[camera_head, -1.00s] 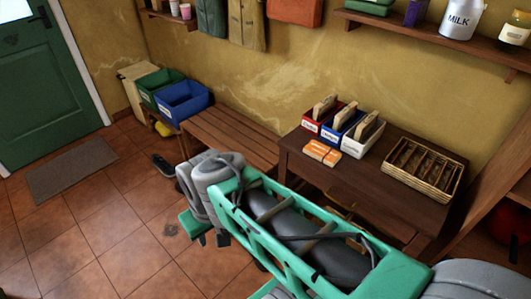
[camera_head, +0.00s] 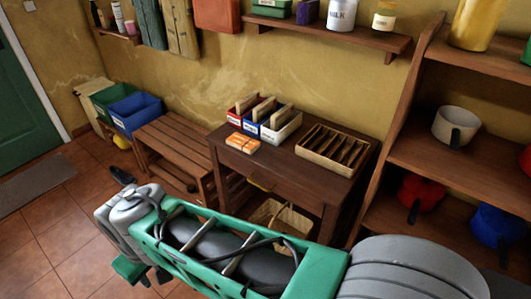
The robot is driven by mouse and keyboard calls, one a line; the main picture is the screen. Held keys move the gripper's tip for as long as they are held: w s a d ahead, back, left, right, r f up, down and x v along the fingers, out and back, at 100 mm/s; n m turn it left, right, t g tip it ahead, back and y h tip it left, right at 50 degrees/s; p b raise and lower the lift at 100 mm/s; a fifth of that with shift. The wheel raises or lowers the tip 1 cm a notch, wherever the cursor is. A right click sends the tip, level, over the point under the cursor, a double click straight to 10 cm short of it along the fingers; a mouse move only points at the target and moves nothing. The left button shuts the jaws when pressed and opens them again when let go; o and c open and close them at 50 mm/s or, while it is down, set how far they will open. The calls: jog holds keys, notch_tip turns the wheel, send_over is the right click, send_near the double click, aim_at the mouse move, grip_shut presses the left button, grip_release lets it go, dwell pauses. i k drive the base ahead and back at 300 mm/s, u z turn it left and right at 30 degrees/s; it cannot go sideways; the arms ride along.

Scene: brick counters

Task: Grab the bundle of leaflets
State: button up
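A small orange bundle with a pale band, which looks like the bundle of leaflets (camera_head: 242,143), lies flat at the front left of the dark wooden table (camera_head: 285,178). It is just in front of the red, blue and white sorting boxes. My arm stretches across the bottom of the view. My gripper (camera_head: 148,276), at its left end, points down over the tiled floor, well apart from the table and the bundle. Its fingers are small and partly hidden by the wrist, so their opening does not show clearly.
A slatted bench (camera_head: 176,147) stands left of the table, shelves with pots (camera_head: 455,170) at right. Open floor lies at left.

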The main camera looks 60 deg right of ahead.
aim_at(241, 142)
jog(key=u, duration=0.4)
jog(key=k, duration=0.1)
jog(key=z, duration=1.2)
jog(key=i, duration=0.95)
